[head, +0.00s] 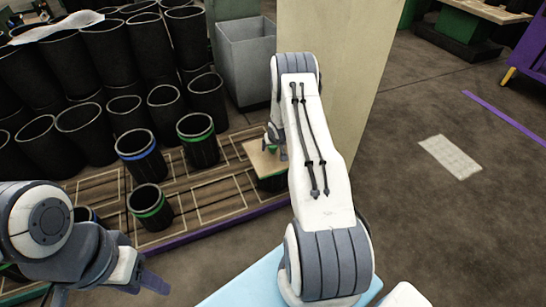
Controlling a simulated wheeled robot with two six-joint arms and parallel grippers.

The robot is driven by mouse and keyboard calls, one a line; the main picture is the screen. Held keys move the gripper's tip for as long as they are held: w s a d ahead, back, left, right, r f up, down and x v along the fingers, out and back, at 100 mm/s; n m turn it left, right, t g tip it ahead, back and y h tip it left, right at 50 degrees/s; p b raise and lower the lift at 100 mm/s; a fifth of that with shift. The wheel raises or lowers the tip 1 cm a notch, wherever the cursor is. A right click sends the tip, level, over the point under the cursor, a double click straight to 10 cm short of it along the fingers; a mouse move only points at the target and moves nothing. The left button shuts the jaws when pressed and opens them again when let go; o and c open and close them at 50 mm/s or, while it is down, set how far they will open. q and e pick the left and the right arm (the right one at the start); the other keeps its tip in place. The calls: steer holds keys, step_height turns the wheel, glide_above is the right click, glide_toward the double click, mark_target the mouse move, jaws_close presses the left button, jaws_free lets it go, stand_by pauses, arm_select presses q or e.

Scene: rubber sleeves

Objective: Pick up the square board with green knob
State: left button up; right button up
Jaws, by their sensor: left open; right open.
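The square board (262,163) is pale wood-coloured and lies on top of a dark sleeve (272,184) on the wooden platform, left of my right arm. My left gripper (112,284) is open and empty at the lower left, in front of the platform and far from the board.
Sleeves with a blue band (140,158) and green bands (198,141) (150,208) stand on the platform (215,193). Many black sleeves (82,125) crowd behind. A grey bin (248,55) and pale panel (340,50) stand behind the board. Floor at right is mostly clear.

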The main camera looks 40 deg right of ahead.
steer(key=shift+w+d+f, duration=0.1)
steer(key=shift+w+f, duration=0.1)
steer(key=shift+f, duration=0.2)
steer(key=shift+r, duration=0.1)
jaws_close()
